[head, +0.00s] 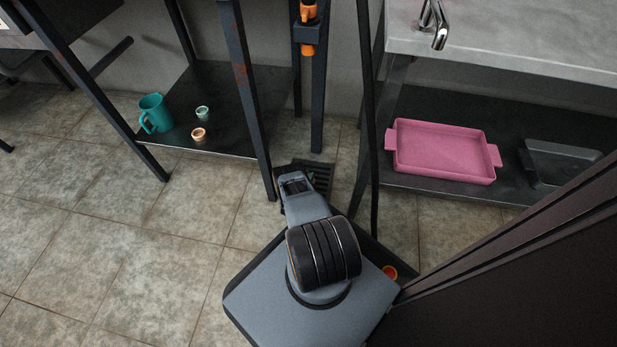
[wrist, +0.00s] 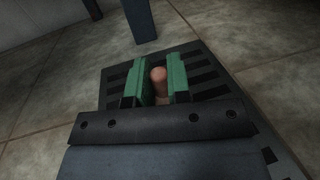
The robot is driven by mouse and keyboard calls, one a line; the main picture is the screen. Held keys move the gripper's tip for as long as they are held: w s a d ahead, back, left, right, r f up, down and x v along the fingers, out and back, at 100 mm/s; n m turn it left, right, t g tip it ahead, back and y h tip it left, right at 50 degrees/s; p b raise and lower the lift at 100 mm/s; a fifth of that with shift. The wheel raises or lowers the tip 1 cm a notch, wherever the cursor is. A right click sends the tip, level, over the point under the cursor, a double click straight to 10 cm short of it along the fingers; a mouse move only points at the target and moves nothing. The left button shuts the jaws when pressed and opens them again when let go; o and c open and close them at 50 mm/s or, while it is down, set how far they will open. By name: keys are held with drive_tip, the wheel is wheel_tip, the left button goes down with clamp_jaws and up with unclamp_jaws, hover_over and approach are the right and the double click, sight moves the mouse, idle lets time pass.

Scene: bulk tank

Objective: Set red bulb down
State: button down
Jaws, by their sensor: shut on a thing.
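In the wrist view my gripper (wrist: 162,78) has two green fingers shut on a small, rounded, brownish-pink thing, which I take to be the red bulb (wrist: 159,86). Its top shows between the fingers; its lower part is hidden by the front edge of my gripper. In the head view my arm reaches forward over the floor, and its far part is near a dark slotted grate (head: 322,176). I cannot make out the fingers or the bulb there. The grate (wrist: 205,73) also shows below and behind the fingers in the wrist view.
A low dark shelf (head: 225,85) at left holds a teal mug (head: 155,113), a small green cup (head: 203,113) and an orange cup (head: 199,134). At right, a pink tray (head: 442,152) and a grey tray (head: 560,163) lie under the sink. Dark legs stand near my arm. Left floor is clear.

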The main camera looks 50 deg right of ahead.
drive_tip(key=shift+f, duration=0.1)
drive_tip(key=c, duration=1.1)
unclamp_jaws()
drive_tip(key=p+v, duration=0.2)
drive_tip(key=v, duration=1)
drive_tip(key=shift+w, duration=0.1)
